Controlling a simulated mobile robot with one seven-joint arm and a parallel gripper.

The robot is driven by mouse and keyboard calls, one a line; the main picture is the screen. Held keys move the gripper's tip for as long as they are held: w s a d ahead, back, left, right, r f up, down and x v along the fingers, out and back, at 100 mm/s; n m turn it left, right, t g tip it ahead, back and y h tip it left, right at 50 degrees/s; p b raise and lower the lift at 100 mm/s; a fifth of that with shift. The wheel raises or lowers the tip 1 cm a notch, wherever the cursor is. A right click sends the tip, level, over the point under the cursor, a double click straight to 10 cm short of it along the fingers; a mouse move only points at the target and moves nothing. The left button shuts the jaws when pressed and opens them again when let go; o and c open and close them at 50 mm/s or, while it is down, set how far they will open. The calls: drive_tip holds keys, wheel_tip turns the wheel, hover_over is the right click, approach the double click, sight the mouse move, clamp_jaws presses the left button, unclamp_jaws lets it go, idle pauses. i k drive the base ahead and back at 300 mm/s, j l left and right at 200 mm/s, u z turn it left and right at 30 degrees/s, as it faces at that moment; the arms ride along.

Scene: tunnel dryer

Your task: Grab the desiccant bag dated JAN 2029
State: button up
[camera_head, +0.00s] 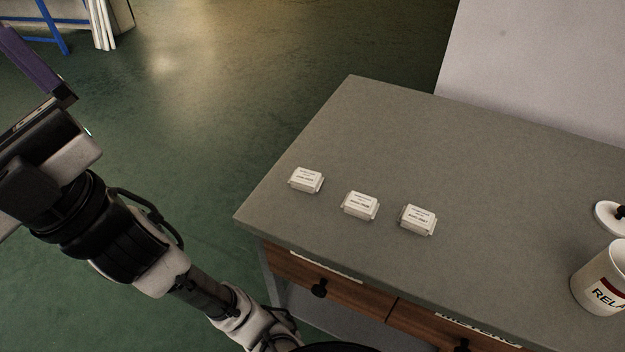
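Three small white desiccant bags lie apart in a row on the grey countertop (460,155). They are the left bag (306,180), the middle bag (360,205) and the right bag (418,219). Each has dark print on top, too small for me to read a date surely, so I cannot tell which says JAN 2029. My gripper (36,72) is at the upper left, over the green floor and well left of the counter. It is partly cut off by the picture edge, its fingertips are not clear, and it touches no bag.
A white canister (602,280) with partly visible lettering "RELA" stands at the right edge. A white lid with a dark knob (612,217) lies behind it. Wooden drawers (335,292) with black knobs front the counter. A pale wall (540,65) rises behind. The counter around the bags is clear.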

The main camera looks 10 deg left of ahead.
sight(303, 178)
drive_tip(key=k+l+u, duration=0.35)
drive_tip(key=l, duration=0.15)
drive_tip(key=k+l+u, duration=0.35)
drive_tip(key=i, duration=0.5)
